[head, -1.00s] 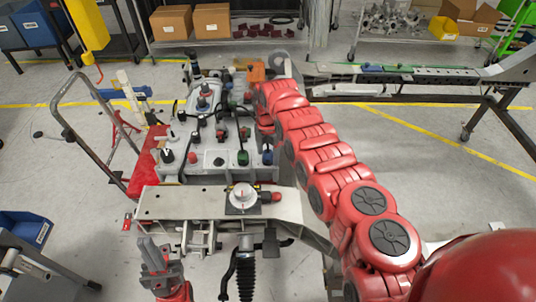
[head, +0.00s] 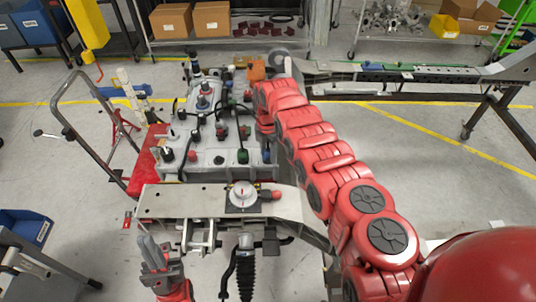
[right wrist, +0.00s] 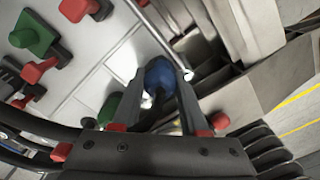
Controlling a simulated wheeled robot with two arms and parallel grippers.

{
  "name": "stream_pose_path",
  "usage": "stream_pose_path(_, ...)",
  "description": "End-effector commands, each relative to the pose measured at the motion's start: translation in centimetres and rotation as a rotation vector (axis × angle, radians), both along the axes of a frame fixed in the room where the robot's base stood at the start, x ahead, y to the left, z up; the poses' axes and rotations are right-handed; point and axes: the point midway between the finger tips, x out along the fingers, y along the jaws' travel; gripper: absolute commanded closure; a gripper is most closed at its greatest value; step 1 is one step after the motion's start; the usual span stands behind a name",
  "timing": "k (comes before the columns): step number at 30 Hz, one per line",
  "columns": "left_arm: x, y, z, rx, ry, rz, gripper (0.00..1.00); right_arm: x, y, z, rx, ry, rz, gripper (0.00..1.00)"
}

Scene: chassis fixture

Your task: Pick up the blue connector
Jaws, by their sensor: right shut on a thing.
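The blue connector (right wrist: 159,74) is between the two fingers of my right gripper (right wrist: 161,84) in the right wrist view, and the gripper is shut on it. A dark cable runs down from the connector. In the head view the blue connector (head: 266,157) shows as a small spot at the right edge of the grey chassis block (head: 205,160). My right arm comes down beside it and hides most of the hand there. My left gripper (head: 151,247) is low at the left, with its fingers upright and close together; their gap is unclear.
A green connector (head: 242,156) and red connectors (head: 220,131) stand on the block near the blue one. A metal beam (head: 205,203) with a round dial crosses in front. Open floor (head: 420,185) lies right of my arm.

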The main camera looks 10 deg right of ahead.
Motion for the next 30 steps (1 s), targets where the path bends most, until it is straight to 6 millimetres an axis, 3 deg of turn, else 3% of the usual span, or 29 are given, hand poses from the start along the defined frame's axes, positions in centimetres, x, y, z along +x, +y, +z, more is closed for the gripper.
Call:
stream_pose_path(11, 0.0, 0.0, -0.1, 0.0, 0.0, 0.0, 1.0, 0.2, -0.1, 1.4, 0.001, -0.005, -0.002, 1.0)
stream_pose_path(16, 0.0, 0.0, -0.8, 0.0, 0.0, 0.0, 1.0, 0.2, -0.1, 3.5, 0.0, -0.006, -0.002, 1.0)
stream_pose_path(24, 0.0, 0.0, -2.7, 0.0, 0.0, 0.0, 1.0, 0.2, 0.0, 8.6, 0.0, -0.005, 0.0, 1.0)
stream_pose_path(30, 0.0, 0.0, -3.0, 0.0, 0.0, 0.0, 1.0, 0.0, 0.0, 9.9, 0.001, -0.001, 0.0, 1.0)
